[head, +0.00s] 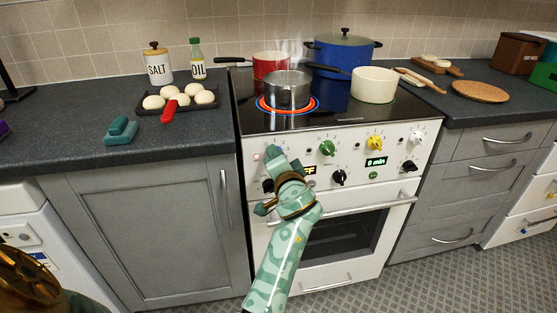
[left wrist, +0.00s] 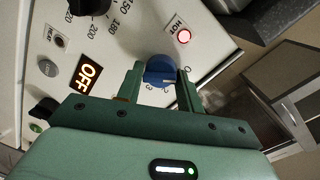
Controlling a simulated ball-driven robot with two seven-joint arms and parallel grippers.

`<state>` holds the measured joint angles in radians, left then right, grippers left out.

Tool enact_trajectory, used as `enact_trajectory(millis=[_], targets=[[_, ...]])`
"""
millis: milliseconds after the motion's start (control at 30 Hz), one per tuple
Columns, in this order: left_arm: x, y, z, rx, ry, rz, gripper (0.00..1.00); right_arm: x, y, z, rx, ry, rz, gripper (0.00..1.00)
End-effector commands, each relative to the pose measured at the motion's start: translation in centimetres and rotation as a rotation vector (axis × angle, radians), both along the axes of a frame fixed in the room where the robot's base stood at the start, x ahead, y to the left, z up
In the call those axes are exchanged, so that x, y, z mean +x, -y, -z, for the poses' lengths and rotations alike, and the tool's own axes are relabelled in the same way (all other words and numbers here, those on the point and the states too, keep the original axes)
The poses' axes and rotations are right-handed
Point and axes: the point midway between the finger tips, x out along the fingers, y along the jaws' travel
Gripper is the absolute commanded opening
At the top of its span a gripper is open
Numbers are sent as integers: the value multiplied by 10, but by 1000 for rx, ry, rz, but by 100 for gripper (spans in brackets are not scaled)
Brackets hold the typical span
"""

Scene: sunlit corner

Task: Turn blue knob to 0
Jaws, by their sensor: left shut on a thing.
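The blue knob (left wrist: 160,70) sits on the white stove front panel (left wrist: 120,48), with printed digits such as 2 and 3 along its lower edge in the left wrist view. My left gripper (left wrist: 160,76) has one finger on each side of the knob and is shut on it. Its pointer cannot be made out. In the head view my left gripper (head: 276,156) is at the panel's left end and hides the blue knob.
The red HOT lamp (left wrist: 184,36) is lit beside the knob. A steel pot (head: 288,90) stands on a glowing ring. A red pot (head: 270,65), blue pot (head: 343,55) and cream pan (head: 374,84) share the hob. Green (head: 327,148) and yellow (head: 375,143) knobs are to the right.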

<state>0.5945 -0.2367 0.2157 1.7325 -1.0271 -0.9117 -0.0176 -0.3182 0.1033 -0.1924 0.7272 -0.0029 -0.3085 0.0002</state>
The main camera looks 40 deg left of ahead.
Motion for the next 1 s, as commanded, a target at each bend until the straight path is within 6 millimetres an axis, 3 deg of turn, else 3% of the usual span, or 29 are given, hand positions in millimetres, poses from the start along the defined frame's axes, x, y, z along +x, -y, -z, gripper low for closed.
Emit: enact_trajectory(millis=[633, 667, 700, 1000], targets=[[0, -1, -1, -33, 42, -1, 14, -4, 1, -1, -2, -6, -2, 36], [0, -1, -1, -33, 42, -1, 42, -4, 1, -1, -2, -5, -2, 36], [0, -1, -1, -32, 41, -1, 54, -3, 1, -1, -1, -4, -1, 36], [0, -1, -1, -32, 39, 0, 57, -1, 1, -1, -1, -1, -1, 36]])
